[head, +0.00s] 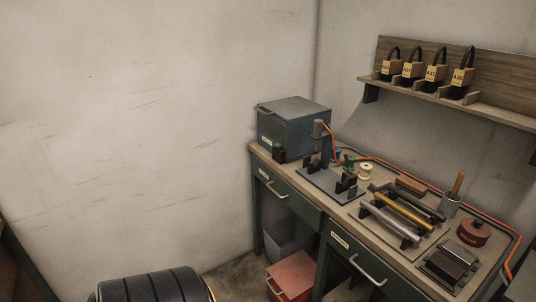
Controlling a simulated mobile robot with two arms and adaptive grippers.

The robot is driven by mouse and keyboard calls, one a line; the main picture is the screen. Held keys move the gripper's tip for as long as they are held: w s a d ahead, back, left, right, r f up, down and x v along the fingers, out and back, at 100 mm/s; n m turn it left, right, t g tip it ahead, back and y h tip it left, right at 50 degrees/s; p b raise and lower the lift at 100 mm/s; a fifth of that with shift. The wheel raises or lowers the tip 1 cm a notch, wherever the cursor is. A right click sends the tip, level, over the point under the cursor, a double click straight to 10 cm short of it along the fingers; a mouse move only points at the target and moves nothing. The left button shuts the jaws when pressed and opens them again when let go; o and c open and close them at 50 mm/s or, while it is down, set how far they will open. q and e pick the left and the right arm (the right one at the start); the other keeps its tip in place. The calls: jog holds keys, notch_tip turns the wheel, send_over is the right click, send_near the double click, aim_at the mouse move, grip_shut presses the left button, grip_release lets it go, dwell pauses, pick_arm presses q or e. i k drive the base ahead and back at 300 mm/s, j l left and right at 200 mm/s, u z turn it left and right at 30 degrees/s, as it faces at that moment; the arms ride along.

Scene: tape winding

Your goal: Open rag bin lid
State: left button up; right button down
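A red box (290,276) with a flat, shut-looking top stands on the floor under the bench, at the lower middle. It has a pale handle on its front left side. It looks like the rag bin, but I cannot read a label on it. A grey open-topped bin (286,240) stands just behind it. Neither of my grippers is in view.
The workbench (345,213) has green drawers with metal handles above the red box. On it are a grey metal box (293,126), tools, rollers and a red round container (473,232). A wall shelf (450,104) holds several tagged padlocks. Some floor (240,276) shows left of the red box.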

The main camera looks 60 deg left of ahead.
aim_at(294, 274)
jog(key=u, duration=1.75)
jog(key=i+j+z, duration=0.2)
jog(key=z, duration=0.2)
jog(key=i+j+z, duration=0.15)
jog(key=j+z, duration=0.3)
jog(key=l, duration=0.1)
